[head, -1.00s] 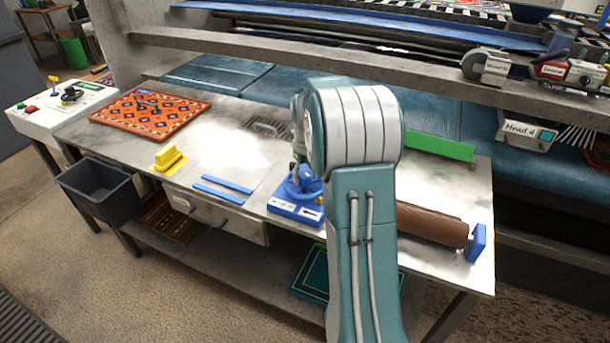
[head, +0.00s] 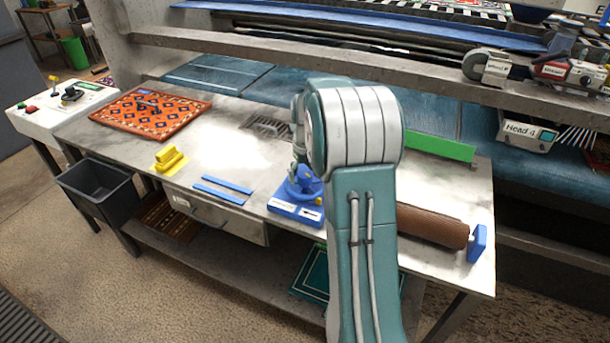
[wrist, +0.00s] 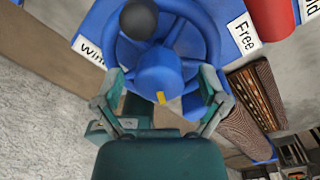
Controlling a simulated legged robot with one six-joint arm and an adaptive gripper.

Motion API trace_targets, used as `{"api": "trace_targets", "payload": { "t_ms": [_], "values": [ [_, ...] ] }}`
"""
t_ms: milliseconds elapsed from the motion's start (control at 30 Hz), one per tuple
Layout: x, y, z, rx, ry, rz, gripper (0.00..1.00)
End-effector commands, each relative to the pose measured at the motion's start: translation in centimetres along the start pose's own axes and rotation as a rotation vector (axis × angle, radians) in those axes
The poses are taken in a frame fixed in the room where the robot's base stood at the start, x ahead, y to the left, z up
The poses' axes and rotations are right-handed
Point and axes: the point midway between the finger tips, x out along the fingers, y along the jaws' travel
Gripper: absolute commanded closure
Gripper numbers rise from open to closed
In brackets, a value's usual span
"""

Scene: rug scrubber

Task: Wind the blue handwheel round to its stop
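The blue handwheel (wrist: 190,42) fills the top of the wrist view, with a round hub (wrist: 158,76), a dark ball knob (wrist: 138,19) and a small yellow mark on the hub's near edge. In the head view the handwheel (head: 304,184) sits on a blue base (head: 294,209) on the bench, partly hidden by my arm. My gripper (wrist: 160,80) is over the wheel, its two fingers spread wide to the left and right of the hub. I see gaps between fingers and hub; whether they touch the rim is unclear.
A brown roll (head: 432,226) lies to the right on the bench. Blue strips (head: 222,190), a yellow block (head: 170,158) and a patterned rug (head: 150,114) lie to the left.

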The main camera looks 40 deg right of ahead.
Motion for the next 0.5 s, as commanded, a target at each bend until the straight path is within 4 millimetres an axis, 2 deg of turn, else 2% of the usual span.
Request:
{"api": "trace_targets", "payload": {
  "t_ms": [267, 367, 500],
  "values": [
    [-0.3, 0.0, -0.1, 0.0, 0.001, 0.0, 0.07],
    [-1.4, 0.0, 0.0, 0.0, -0.001, -0.001, 0.07],
    [-4.1, -0.1, 0.0, 0.0, -0.002, -0.001, 0.07]
  ]
}}
